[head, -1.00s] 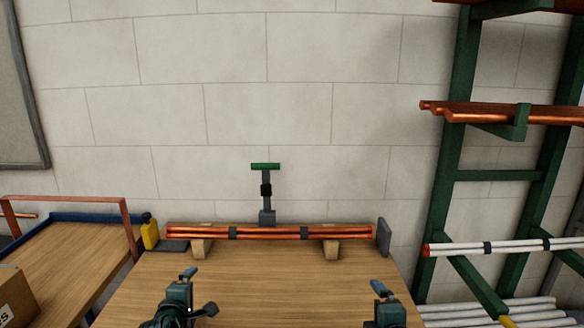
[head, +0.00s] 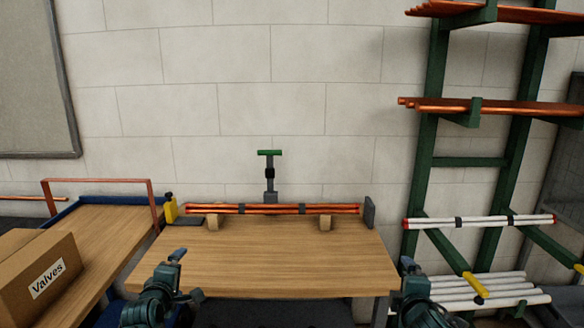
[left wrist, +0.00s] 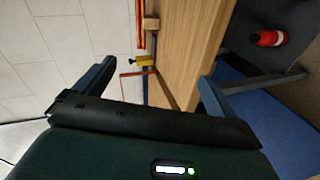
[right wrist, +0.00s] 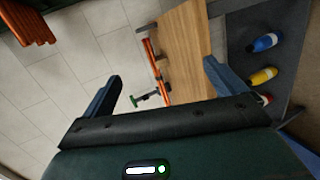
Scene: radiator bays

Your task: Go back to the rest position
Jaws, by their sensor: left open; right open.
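My left gripper (head: 176,254) is raised at the lower left of the head view, in front of the workbench's near edge. In the left wrist view (left wrist: 150,88) its two fingers are wide apart with nothing between them. My right gripper (head: 408,266) is at the lower right of the head view. In the right wrist view (right wrist: 162,80) its fingers are also wide apart and empty. A bundle of copper pipes (head: 275,210) lies across two wooden blocks at the back of the workbench (head: 260,265), clear of both grippers.
A green-topped clamp stand (head: 269,172) rises behind the bundle. At left is a wooden-decked cart (head: 120,230) with a "Valves" box (head: 50,280). At right a green rack (head: 420,180) holds copper and white pipes. Coloured bottles (right wrist: 264,76) lie below the bench.

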